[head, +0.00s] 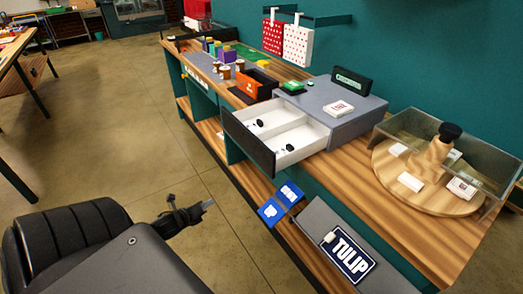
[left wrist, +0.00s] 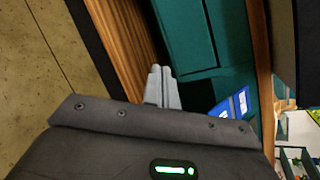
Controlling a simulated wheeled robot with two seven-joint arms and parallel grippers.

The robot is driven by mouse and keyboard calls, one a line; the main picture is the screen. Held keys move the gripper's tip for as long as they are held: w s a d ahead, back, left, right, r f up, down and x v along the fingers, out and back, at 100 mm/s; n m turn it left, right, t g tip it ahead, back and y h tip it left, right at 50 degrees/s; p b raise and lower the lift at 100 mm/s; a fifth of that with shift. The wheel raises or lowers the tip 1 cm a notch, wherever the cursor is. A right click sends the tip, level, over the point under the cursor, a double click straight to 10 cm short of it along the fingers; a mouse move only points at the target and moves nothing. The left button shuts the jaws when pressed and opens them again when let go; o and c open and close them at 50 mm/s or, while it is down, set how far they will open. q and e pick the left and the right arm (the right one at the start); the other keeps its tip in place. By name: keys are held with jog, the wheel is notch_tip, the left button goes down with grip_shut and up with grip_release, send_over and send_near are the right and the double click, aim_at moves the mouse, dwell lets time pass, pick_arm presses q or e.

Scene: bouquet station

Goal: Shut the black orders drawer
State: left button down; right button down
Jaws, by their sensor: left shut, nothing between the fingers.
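The black orders drawer (head: 247,141) stands pulled out of a grey cabinet (head: 345,124) on the wooden counter. Its front is black and its inside is white, with a divider and small dark items in it. My left gripper (head: 209,204) is in front of the counter, below and to the left of the drawer front, and apart from it. In the left wrist view its grey fingers (left wrist: 161,72) are together with nothing between them. My right gripper is not in view.
A blue card (head: 281,202) and a TULIP sign (head: 348,254) are at the counter's front. A turntable (head: 428,192) with a clear bin (head: 485,150) is at right. An orange-fronted box (head: 248,88) is left of the cabinet. The floor before the counter is free.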

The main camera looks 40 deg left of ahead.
pick_arm(q)
jog(key=w+d+r+m+t+h, duration=0.1)
jog(key=w+d+r+m+h, duration=0.1)
jog(key=r+m, duration=0.35)
jog(key=w+d+r+m+t+h, duration=0.2)
jog(key=w+r+m, duration=0.1)
jog(key=r, duration=0.5)
jog(key=m+h, duration=0.2)
jog(key=m, duration=0.3)
send_near(254, 152)
jog(key=p+x, duration=0.4)
jog(key=x, duration=0.8)
jog(key=shift+w+d, duration=0.35)
jog(key=shift+w, duration=0.3)
jog(key=shift+f, duration=0.1)
